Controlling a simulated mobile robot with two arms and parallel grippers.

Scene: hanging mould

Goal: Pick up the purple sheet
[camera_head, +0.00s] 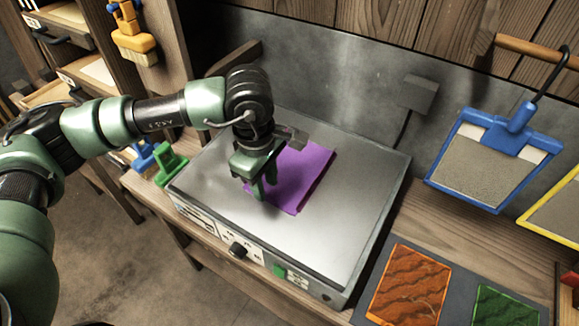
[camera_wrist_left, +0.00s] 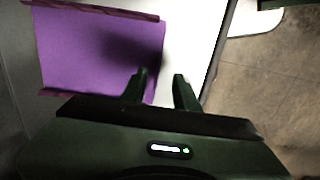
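The purple sheet (camera_head: 301,178) lies on the metal top of a box-like device (camera_head: 230,215), with darker strips along two opposite edges. My left gripper (camera_head: 264,191) is above the sheet's left edge, pointing down, and hides part of it. In the left wrist view the gripper (camera_wrist_left: 161,90) is open, its two fingers apart. One finger overlaps the purple sheet (camera_wrist_left: 90,50) and the other is past its edge, over the pale surface. I cannot tell whether the fingertips touch the sheet. My right gripper is not in view.
A blue-framed mould (camera_head: 485,165) hangs at the right beside a yellow-framed one (camera_head: 562,208). A dark tray (camera_head: 378,270) holds an orange sheet (camera_head: 409,287) and a green one (camera_head: 503,307). Green (camera_head: 171,165) and blue (camera_head: 143,156) handled tools stand left of the device. The metal top around the sheet is clear.

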